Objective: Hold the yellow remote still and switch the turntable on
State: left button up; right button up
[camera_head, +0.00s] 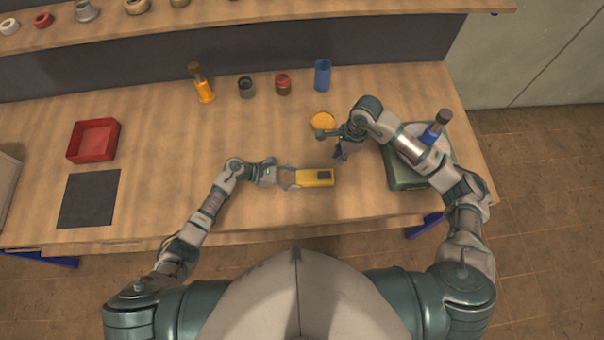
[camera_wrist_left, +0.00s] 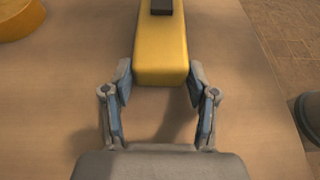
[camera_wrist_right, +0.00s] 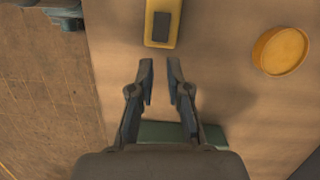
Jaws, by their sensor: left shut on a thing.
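The yellow remote (camera_head: 322,178) lies near the table's front middle, a dark pad on its right part. It also shows in the left wrist view (camera_wrist_left: 160,50) and the right wrist view (camera_wrist_right: 158,35). My left gripper (camera_head: 288,178) is shut on its left end, a finger on each side (camera_wrist_left: 160,82). My right gripper (camera_head: 341,155) is open and empty, just above and right of the remote, not touching it (camera_wrist_right: 160,70). The green box-shaped device (camera_head: 402,178) at the right seems to be the turntable; my right arm covers much of it.
A yellow round dish (camera_head: 322,121) lies behind my right gripper. A blue cup (camera_head: 322,75), red jar (camera_head: 283,84), dark jar (camera_head: 247,87) and orange bottle (camera_head: 205,92) stand at the back. A red tray (camera_head: 94,140) and dark mat (camera_head: 89,198) lie left. A blue-banded cylinder (camera_head: 431,133) stands by the green device.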

pick_arm(q)
jog(key=shift+a+f, duration=0.1)
jog(key=shift+a, duration=0.3)
pick_arm(e)
jog(key=m, duration=0.2)
jog(key=shift+s+a+m, duration=0.1)
jog(key=shift+a+m, duration=0.1)
jog(key=shift+m, duration=0.2)
grip_shut()
pick_arm(q)
jog(key=shift+a, duration=0.3)
jog(key=shift+d, duration=0.5)
jog(key=shift+a, duration=0.35)
pick_arm(e)
jog(key=d+r+m+y, duration=0.1)
jog(key=d+m+y, duration=0.1)
jog(key=m, duration=1.5)
jog(key=d+r+m+t+y, duration=0.1)
jog(key=d+r+m+y, duration=0.1)
jog(key=m, duration=1.5)
jog(key=shift+s+d+r+m+y, duration=0.3)
jog(key=shift+s+d+m+y, duration=0.05)
jog(key=shift+d+m+y, duration=0.1)
pick_arm(q)
jog(key=shift+d, duration=0.2)
pick_arm(e)
jog(key=shift+d, duration=0.1)
